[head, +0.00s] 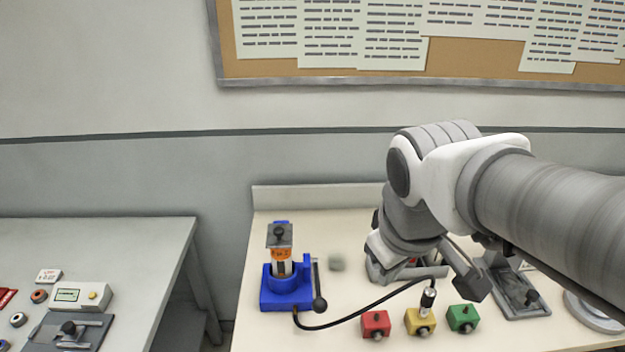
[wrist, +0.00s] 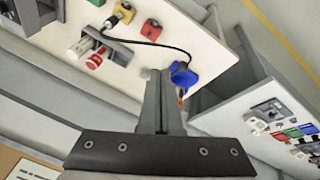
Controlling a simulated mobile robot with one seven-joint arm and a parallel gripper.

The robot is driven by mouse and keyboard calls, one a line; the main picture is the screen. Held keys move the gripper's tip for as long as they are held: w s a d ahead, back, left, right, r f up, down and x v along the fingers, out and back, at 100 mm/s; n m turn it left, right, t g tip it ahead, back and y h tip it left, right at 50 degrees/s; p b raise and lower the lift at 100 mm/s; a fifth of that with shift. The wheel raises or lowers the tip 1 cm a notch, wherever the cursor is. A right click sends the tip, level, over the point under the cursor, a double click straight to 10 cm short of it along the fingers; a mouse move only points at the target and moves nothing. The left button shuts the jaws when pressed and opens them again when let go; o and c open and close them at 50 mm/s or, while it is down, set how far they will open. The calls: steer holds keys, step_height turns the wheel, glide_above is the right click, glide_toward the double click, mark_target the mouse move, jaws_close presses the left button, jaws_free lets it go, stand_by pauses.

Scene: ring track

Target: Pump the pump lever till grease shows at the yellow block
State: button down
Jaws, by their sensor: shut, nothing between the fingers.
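The pump in the head view has a blue base (head: 287,297) and an orange-banded cylinder (head: 281,254). A black hose (head: 355,319) runs from the base to a fitting (head: 428,298) on top of the yellow block (head: 420,323). I make out no grease there. In the wrist view, my gripper (wrist: 159,73) is shut and empty; its fingers overlap the view beside the blue pump (wrist: 184,75), apparently above the table. The yellow block (wrist: 123,11) shows at the top.
A red block (head: 375,325) and a green block (head: 463,318) flank the yellow one. A grey holder (head: 432,271) stands behind them, partly hidden by my arm. A grey device (head: 520,300) stands to the right. A separate table (head: 120,240) is at the left, across a gap.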

steer(key=w+a+n+g+p, duration=0.1)
steer(key=w+a+n+p, duration=0.1)
steer(key=w+a+n, duration=0.35)
steer(key=n+g+h+p, duration=0.1)
steer(key=n+g+p, duration=0.1)
steer(key=n, duration=0.5)
glide_above(319, 300)
steer(key=s+a, duration=0.2)
steer(key=a, duration=0.1)
step_height(319, 300, down, 3)
steer(key=shift+s+d+f, duration=0.1)
steer(key=shift+f, duration=0.05)
steer(key=f, duration=0.4)
steer(key=w+d+f, duration=0.1)
steer(key=f, duration=0.4)
steer(key=d+f+b, duration=0.1)
steer(key=f, duration=0.3)
steer(key=shift+w+d+f, duration=0.15)
steer(key=shift+w+f, duration=0.2)
steer(key=shift+f, duration=0.05)
